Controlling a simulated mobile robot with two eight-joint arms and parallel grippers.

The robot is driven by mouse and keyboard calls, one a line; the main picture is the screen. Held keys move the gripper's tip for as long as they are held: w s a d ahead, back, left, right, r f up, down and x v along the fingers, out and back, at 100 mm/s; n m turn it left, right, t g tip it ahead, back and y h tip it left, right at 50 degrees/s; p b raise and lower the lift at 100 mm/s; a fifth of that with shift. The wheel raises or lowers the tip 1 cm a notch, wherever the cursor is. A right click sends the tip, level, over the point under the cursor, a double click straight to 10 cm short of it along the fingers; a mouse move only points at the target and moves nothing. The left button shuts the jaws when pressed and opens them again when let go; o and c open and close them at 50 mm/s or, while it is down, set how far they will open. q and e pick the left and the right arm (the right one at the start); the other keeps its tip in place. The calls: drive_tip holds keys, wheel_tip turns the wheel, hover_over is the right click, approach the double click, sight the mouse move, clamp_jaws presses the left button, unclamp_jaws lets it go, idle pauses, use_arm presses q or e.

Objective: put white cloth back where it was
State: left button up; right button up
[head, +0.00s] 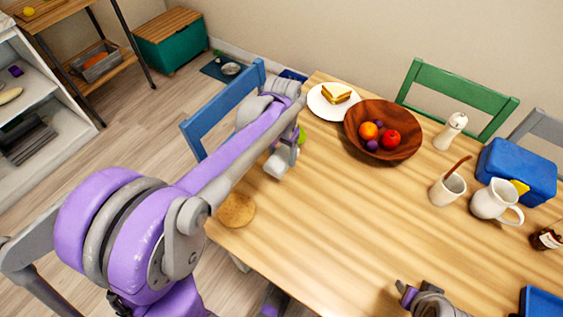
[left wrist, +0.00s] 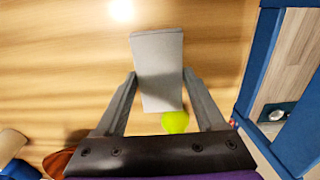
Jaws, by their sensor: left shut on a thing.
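The white cloth (left wrist: 158,65) shows in the left wrist view as a flat, pale, folded rectangle. My left gripper (left wrist: 160,88) is shut on it, with a finger at each side. In the head view my left gripper (head: 280,161) is over the table's (head: 330,215) left edge area, beside the blue chair, and largely hidden by my own arm. I cannot tell there whether the cloth touches the table. A yellow-green round thing (left wrist: 175,122) sits just behind the cloth. My right gripper (head: 410,293) shows only partly at the bottom of the head view; its jaws are unclear.
A round cork mat (head: 236,210) lies at the table's left corner. A sandwich plate (head: 322,107), fruit bowl (head: 355,146), white shaker (head: 450,131), cup (head: 446,191), pitcher (head: 491,202) and blue box (head: 520,168) stand farther right. The table's middle is clear. A blue chair (head: 212,112) stands at the left edge.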

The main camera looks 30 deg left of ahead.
sight(282, 156)
use_arm(q)
drive_tip(key=shift+f+b, duration=0.3)
drive_tip(key=shift+f, duration=1.7)
use_arm(e)
drive_tip(key=shift+f, duration=0.3)
use_arm(q)
drive_tip(key=shift+f, duration=0.1)
use_arm(e)
drive_tip(key=shift+f, duration=0.1)
use_arm(q)
drive_tip(key=o, duration=1.3)
wheel_tip(282, 156, up, 12)
drive_tip(key=shift+r+p, duration=0.1)
drive_tip(key=shift+p, duration=0.8)
use_arm(e)
wheel_tip(282, 156, up, 2)
drive_tip(key=shift+r, duration=0.1)
drive_tip(key=shift+w, duration=0.1)
use_arm(q)
drive_tip(key=s+d+f+t, duration=0.1)
drive_tip(key=s+d+f, duration=0.1)
drive_tip(key=s, duration=0.3)
drive_tip(key=s+d+f+t, duration=0.2)
drive_tip(key=s+f, duration=0.1)
drive_tip(key=s, duration=0.3)
drive_tip(key=s+d+f+t, duration=0.2)
drive_tip(key=s, duration=0.4)
drive_tip(key=shift+s+d+f+n, duration=0.15)
drive_tip(key=shift+d+f+n, duration=0.05)
drive_tip(key=shift+d+n, duration=0.2)
